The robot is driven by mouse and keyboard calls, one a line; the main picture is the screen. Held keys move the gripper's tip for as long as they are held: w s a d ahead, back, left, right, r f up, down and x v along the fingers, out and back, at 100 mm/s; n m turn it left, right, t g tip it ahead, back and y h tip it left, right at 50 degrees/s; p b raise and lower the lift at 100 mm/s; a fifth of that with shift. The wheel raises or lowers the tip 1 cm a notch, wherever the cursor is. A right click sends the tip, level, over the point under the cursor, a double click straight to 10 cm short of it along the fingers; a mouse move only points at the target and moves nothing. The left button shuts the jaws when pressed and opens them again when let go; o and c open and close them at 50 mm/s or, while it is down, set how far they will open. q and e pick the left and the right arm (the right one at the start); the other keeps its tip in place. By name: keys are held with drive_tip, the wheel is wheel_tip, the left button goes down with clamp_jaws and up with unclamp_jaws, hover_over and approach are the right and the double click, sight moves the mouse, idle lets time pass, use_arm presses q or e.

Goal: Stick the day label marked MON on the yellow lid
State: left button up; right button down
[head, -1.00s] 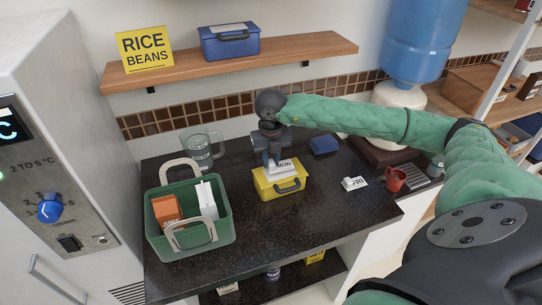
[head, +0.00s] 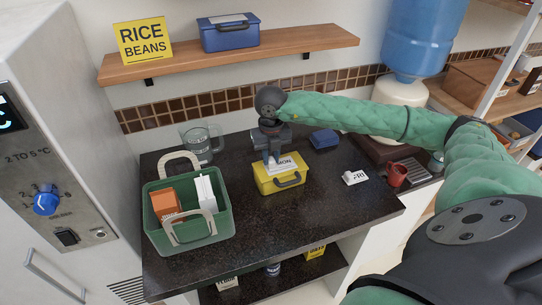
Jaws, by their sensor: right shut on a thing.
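The yellow box with its yellow lid (head: 263,185) stands on the dark counter, with its dark handle toward me. The white label marked MON (head: 286,164) is at the lid's top. My right gripper (head: 272,160) comes down from above and is shut on the label. It hides part of the label and the back of the lid. I cannot tell whether the label lies flat against the lid. A second white label marked FRI (head: 355,177) lies on the counter to the right. My left gripper is not in view.
A green basket (head: 159,240) with cartons stands at the left. A glass mug (head: 202,142) is behind it. A small blue box (head: 323,139) and a red mug (head: 397,175) are to the right. A wooden shelf (head: 300,46) holds a blue box above. The front counter is clear.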

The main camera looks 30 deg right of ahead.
idle(0.3)
drive_tip(key=shift+f+b, duration=0.3)
drive_tip(key=shift+b, duration=0.1)
idle(0.4)
drive_tip(key=c, duration=0.6)
unclamp_jaws()
drive_tip(key=shift+r, duration=0.1)
